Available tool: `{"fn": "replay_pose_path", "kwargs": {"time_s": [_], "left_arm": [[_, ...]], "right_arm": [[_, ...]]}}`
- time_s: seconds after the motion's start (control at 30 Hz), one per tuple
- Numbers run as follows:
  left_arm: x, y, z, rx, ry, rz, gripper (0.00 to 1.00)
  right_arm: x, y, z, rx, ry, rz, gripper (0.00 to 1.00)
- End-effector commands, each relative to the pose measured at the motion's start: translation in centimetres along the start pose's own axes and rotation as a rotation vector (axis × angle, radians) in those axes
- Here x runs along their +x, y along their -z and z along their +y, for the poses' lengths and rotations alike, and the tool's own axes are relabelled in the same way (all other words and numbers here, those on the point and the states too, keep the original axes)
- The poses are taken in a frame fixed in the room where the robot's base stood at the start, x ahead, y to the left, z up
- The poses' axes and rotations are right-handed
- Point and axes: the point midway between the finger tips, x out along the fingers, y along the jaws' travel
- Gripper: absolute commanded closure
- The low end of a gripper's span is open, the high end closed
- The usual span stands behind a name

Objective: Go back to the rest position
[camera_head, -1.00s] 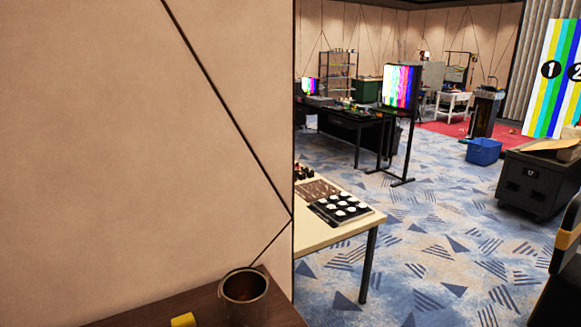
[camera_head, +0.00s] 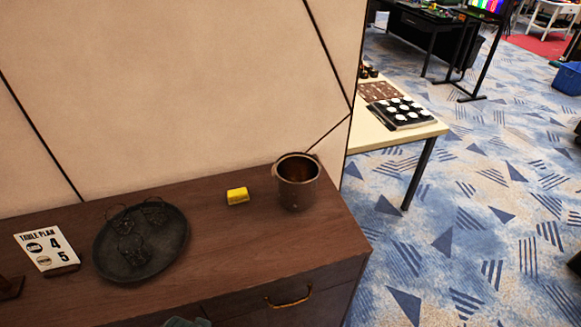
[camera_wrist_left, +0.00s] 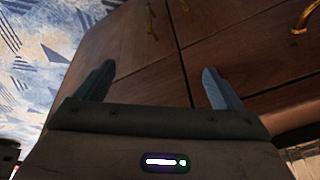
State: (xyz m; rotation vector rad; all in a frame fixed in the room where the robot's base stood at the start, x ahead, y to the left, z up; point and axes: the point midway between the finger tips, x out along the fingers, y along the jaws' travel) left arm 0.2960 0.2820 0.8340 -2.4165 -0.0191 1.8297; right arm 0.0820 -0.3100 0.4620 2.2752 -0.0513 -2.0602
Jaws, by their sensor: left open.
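My left gripper (camera_wrist_left: 155,84) is open in the left wrist view. Its two blue-grey fingers stand wide apart with nothing between them, in front of the brown front of a wooden cabinet (camera_wrist_left: 130,45). A small grey-blue piece at the bottom edge of the head view may be part of my arm; I cannot tell. My right gripper is in neither view.
The wooden cabinet top (camera_head: 230,240) holds a dark round tray (camera_head: 170,250), a table plan card (camera_head: 45,248), a yellow block (camera_head: 238,195) and a brown pot (camera_head: 296,182). A pale table (camera_head: 375,133) stands beyond. Patterned carpet (camera_head: 450,220) is clear at right.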

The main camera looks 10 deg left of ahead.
Motion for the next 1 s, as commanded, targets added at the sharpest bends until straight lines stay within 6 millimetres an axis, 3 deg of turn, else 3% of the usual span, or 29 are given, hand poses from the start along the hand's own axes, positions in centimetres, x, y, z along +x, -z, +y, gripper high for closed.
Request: {"fn": "replay_pose_path", "kwargs": {"time_s": [0.03, 0.27, 0.4, 0.6, 0.8, 0.9, 1.0], "left_arm": [[3.0, -0.9, 0.1, -0.002, 0.000, -0.015, 0.11], [16.5, -6.2, 0.4, -0.012, -0.001, -0.057, 0.11], [24.0, -11.2, 0.7, -0.018, -0.003, -0.086, 0.11], [32.5, -19.7, 1.5, -0.026, -0.007, -0.127, 0.11], [37.5, -28.0, 2.3, -0.033, -0.011, -0.160, 0.11], [38.6, -30.9, 2.5, -0.035, -0.012, -0.169, 0.11], [39.0, -32.3, 2.7, -0.036, -0.013, -0.174, 0.11]], "right_arm": [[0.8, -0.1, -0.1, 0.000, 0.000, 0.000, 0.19], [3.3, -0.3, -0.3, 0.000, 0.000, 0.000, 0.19], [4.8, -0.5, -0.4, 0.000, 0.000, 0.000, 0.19], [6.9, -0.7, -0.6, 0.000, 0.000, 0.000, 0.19], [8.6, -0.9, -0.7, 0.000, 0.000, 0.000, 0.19], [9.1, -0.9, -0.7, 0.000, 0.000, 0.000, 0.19], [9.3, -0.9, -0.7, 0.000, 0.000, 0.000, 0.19]]}}
